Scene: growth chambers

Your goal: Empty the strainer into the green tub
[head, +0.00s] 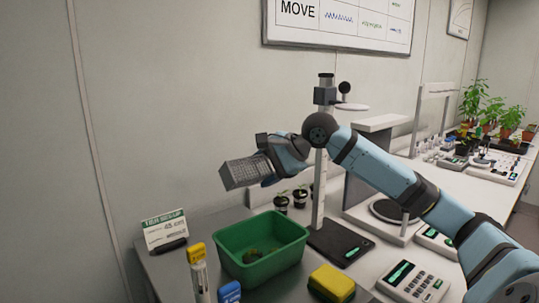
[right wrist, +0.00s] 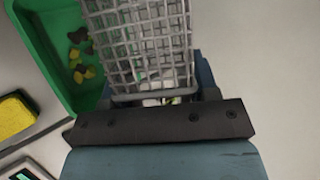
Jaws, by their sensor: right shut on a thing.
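The strainer (head: 240,173) is a grey wire-mesh basket held in the air above the green tub's back left part. My right gripper (head: 270,163) is shut on it at its right end. The strainer looks tilted; its open side cannot be made out. In the right wrist view, the mesh (right wrist: 140,35) fills the top middle, with some pale and greenish bits (right wrist: 158,88) at its near end. The green tub (head: 277,264) stands on the grey bench, with brown and yellowish pieces (right wrist: 80,55) on its floor. My left gripper is not in view.
A sign (head: 166,230) and a yellow-capped tube (head: 198,268) stand left of the tub. A yellow sponge-like block (head: 332,283) lies right of it. A stand with a tall post (head: 320,190), small dark pots (head: 282,203) and a scale (head: 412,280) crowd the right.

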